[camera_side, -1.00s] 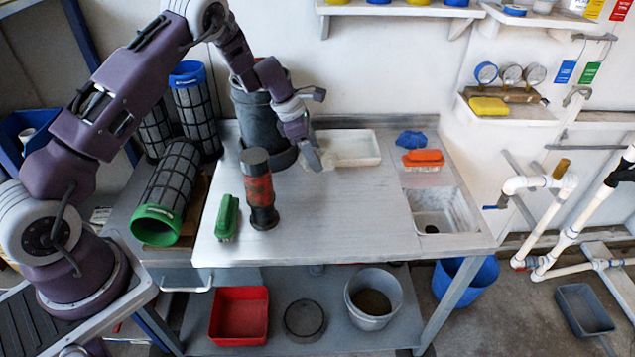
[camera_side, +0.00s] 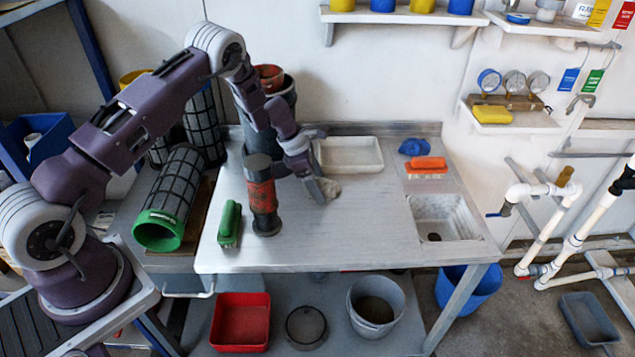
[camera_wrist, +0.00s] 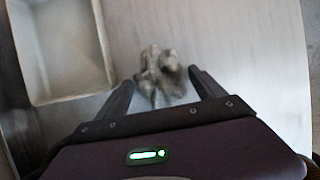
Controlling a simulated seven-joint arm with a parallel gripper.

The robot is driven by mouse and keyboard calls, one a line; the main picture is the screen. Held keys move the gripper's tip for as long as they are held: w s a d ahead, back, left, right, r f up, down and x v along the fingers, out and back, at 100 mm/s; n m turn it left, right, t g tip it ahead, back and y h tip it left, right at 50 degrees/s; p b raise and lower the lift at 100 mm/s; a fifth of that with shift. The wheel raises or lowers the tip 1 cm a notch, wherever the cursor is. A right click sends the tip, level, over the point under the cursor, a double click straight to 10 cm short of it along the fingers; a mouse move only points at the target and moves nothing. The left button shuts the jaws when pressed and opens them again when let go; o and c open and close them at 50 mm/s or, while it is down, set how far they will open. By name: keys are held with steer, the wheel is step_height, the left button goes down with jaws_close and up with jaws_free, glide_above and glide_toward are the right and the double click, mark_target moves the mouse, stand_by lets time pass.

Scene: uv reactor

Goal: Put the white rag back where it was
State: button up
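The rag (camera_side: 331,188), a crumpled greyish-white bundle, is at my gripper, low over the middle of the steel worktop (camera_side: 350,235). My gripper (camera_side: 322,193) points down and is tilted. In the wrist view the rag (camera_wrist: 160,75) fills the space between the two fingertips (camera_wrist: 161,78), which stand well apart and border it on both sides. I cannot tell whether the rag touches the worktop. The shallow white tray (camera_side: 350,168) is just behind it; in the wrist view the tray (camera_wrist: 72,98) is at upper left.
A dark cylinder with a red band (camera_side: 262,195) stands left of my gripper, beside a green brush (camera_side: 230,224). An orange brush (camera_side: 427,165) and a blue cloth (camera_side: 414,147) lie behind the sink (camera_side: 437,232). The worktop's front is clear.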

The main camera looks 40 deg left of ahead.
steer(key=v, duration=1.2)
steer(key=s+d+r+m, duration=0.6)
steer(key=s+r+m, duration=0.15)
steer(key=r, duration=0.35)
steer(key=s+d+r+m, duration=0.6)
steer(key=s+r+m, duration=0.15)
steer(key=r, duration=0.35)
steer(key=s+r+m+t+y, duration=0.1)
steer(key=s+m+t+y, duration=0.1)
steer(key=s+m, duration=1)
steer(key=s+y, duration=0.1)
steer(key=s, duration=0.7)
steer(key=shift+s+r, duration=0.2)
steer(key=shift+s, duration=0.15)
